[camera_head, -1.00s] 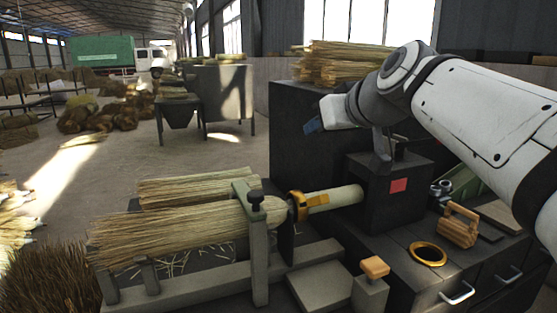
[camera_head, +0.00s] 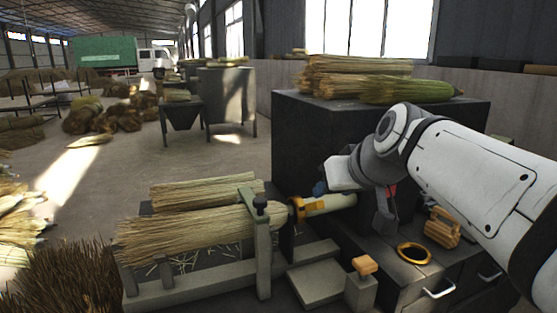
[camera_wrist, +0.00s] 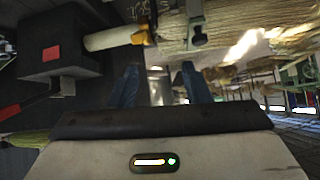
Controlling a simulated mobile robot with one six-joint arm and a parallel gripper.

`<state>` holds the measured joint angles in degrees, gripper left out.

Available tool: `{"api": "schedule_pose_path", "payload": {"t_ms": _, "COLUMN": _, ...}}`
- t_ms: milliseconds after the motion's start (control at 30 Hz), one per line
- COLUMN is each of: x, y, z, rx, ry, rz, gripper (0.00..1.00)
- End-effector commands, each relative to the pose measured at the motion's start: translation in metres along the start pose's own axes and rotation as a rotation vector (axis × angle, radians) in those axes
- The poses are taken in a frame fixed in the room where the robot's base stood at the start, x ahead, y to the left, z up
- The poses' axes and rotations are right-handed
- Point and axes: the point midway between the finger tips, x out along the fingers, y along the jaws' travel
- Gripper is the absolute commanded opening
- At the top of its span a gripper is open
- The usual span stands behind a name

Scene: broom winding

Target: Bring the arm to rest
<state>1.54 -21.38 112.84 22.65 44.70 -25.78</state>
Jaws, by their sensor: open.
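My arm reaches in from the right in the head view, bent at the wrist. My gripper (camera_head: 320,188) hangs in front of the dark cabinet, near the handle end of the clamped broom (camera_head: 185,233); only a bit of blue finger shows there. In the wrist view my gripper (camera_wrist: 160,78) has its two blue fingers spread apart with nothing between them. The broom's pale handle (camera_wrist: 106,38) shows beyond them; I cannot tell how far off it is.
A clamp post (camera_head: 262,245) stands over the broom. A yellow ring (camera_head: 413,253) and a wooden-handled tool (camera_head: 442,228) lie on the bench at right. Straw bundles (camera_head: 350,78) lie on the cabinet (camera_head: 300,130).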

Motion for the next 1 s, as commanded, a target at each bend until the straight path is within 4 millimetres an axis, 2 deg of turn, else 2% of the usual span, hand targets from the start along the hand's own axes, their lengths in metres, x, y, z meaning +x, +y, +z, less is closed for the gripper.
{"api": "schedule_pose_path", "payload": {"t_ms": 67, "x": -0.008, "y": 0.000, "z": 0.011, "rx": 0.024, "ry": -0.065, "rz": 0.011, "gripper": 0.44}}
{"api": "schedule_pose_path", "payload": {"t_ms": 167, "x": -0.014, "y": 0.001, "z": 0.036, "rx": 0.063, "ry": -0.165, "rz": 0.035, "gripper": 0.44}}
{"api": "schedule_pose_path", "payload": {"t_ms": 400, "x": -0.044, "y": 0.004, "z": 0.123, "rx": 0.164, "ry": -0.454, "rz": 0.133, "gripper": 0.44}}
{"api": "schedule_pose_path", "payload": {"t_ms": 533, "x": -0.059, "y": 0.006, "z": 0.157, "rx": 0.194, "ry": -0.551, "rz": 0.178, "gripper": 0.44}}
{"api": "schedule_pose_path", "payload": {"t_ms": 700, "x": -0.064, "y": 0.005, "z": 0.177, "rx": 0.207, "ry": -0.602, "rz": 0.206, "gripper": 0.44}}
{"api": "schedule_pose_path", "payload": {"t_ms": 1000, "x": -0.063, "y": 0.005, "z": 0.180, "rx": 0.209, "ry": -0.604, "rz": 0.208, "gripper": 0.44}}
